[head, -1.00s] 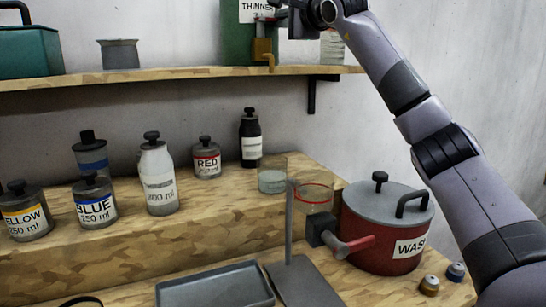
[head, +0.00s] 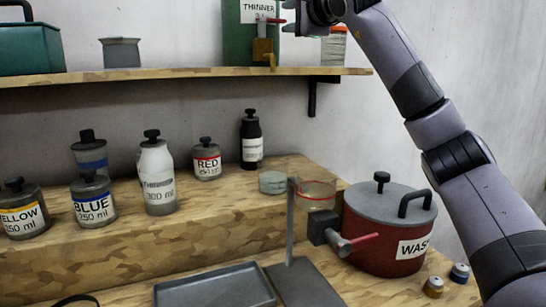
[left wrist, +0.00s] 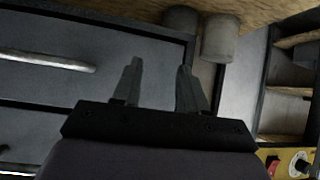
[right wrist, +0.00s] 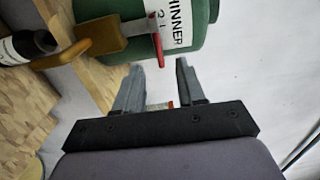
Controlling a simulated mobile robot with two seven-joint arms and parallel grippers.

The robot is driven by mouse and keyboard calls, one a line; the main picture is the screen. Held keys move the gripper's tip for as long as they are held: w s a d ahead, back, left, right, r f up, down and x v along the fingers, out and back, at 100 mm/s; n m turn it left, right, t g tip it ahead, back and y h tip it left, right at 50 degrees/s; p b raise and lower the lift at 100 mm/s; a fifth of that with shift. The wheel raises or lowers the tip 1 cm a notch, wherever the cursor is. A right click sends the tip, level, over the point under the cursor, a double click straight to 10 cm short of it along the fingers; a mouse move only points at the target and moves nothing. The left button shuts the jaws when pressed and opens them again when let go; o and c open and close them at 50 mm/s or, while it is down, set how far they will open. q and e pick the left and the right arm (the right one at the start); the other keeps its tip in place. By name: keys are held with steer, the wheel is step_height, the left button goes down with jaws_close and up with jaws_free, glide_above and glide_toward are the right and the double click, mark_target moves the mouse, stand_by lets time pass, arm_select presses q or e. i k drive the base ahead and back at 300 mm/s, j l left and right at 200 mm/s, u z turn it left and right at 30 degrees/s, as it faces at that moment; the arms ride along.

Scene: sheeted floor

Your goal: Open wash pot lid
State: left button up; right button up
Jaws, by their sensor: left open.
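The red wash pot (head: 375,246) with a "WASH" label stands upright at the right of the bench. Its grey lid (head: 368,205) sits on top, with a black knob (head: 381,178) and a black arched handle (head: 414,197). In the head view my right gripper (head: 288,17) is high above and left of the pot, by the green thinner container (head: 236,35) on the shelf. The right wrist view shows its fingers (right wrist: 160,64) apart and empty, with the thinner container just ahead. The left wrist view shows my left gripper (left wrist: 156,66) open and empty, facing grey drawers.
Several labelled bottles (head: 158,180) line the raised step. A grey tray (head: 215,287) lies in front.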

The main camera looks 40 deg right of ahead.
mark_target(398, 205)
steer(key=k+j, duration=0.2)
steer(key=k, duration=0.3)
steer(key=k+j, duration=0.2)
steer(key=k, duration=0.25)
